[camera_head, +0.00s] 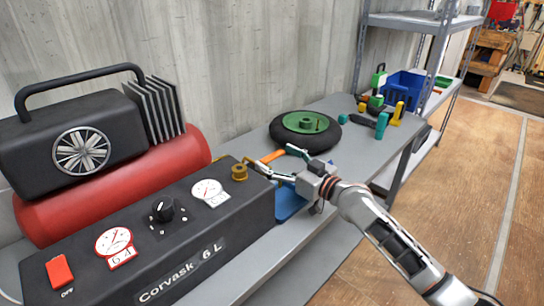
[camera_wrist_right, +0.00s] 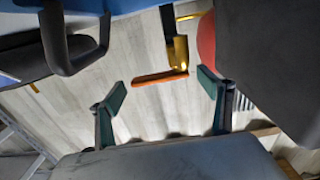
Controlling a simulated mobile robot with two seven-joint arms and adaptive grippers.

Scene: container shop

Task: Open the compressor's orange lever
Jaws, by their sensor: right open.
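The compressor has a black control box (camera_head: 165,235), a red tank (camera_head: 130,185) and a black motor housing. Its orange lever (camera_head: 271,156) sticks out past the box's far right end, and it also shows in the wrist view (camera_wrist_right: 158,78), joined to a brass valve (camera_wrist_right: 178,52). My right gripper (camera_head: 272,160) is open at the lever. In the wrist view the lever lies across the gap between the two green-padded fingertips (camera_wrist_right: 163,88), slightly beyond them; I see no clear contact. My left gripper is not in view.
A wheel with a green hub (camera_head: 305,123) lies on the grey bench (camera_head: 349,148) behind the gripper. A blue object (camera_head: 289,204) is below the gripper. Several coloured tools and a blue crate (camera_head: 405,86) are farther back. A concrete wall stands behind the compressor.

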